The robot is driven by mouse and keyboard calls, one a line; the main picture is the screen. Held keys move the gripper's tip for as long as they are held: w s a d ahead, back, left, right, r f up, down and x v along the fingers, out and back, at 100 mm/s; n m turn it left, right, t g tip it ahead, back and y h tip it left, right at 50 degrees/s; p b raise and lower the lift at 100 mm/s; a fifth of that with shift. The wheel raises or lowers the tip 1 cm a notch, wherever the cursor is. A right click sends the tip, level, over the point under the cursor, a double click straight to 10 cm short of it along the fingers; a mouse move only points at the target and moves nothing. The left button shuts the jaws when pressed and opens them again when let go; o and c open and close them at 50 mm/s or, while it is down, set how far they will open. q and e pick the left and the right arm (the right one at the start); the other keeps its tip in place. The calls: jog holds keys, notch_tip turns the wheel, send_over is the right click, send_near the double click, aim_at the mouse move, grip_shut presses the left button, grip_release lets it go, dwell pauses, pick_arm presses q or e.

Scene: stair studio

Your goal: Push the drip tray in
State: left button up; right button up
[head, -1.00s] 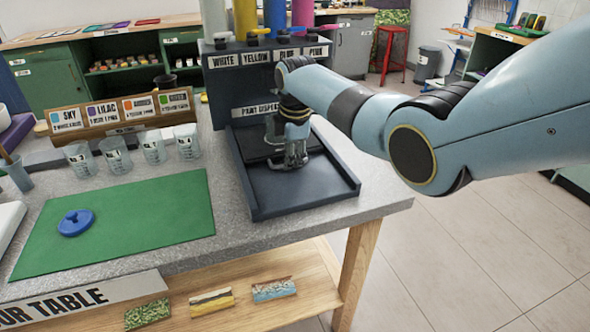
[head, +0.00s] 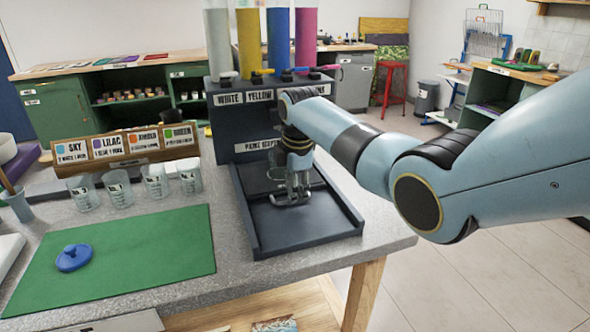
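The drip tray (head: 318,233) is a dark, low-rimmed tray at the foot of the dark paint dispenser (head: 231,118). It sticks out well towards the front of the grey table. My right gripper (head: 292,199) points down over the middle of the tray, inside its rims. Whether it touches the tray floor, and whether its fingers are open or shut, I cannot tell. My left gripper is not in view.
Several clear measuring cups (head: 119,188) stand left of the tray, before a wooden colour-card rack (head: 75,160). A green mat (head: 140,255) with a blue lid-like disc (head: 73,257) lies at the front left. The table's right edge is close to the tray.

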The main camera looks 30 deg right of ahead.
notch_tip(320, 180, up, 10)
jog(key=s, duration=0.2)
jog(key=shift+a+r, duration=0.15)
jog(key=shift+a, duration=0.05)
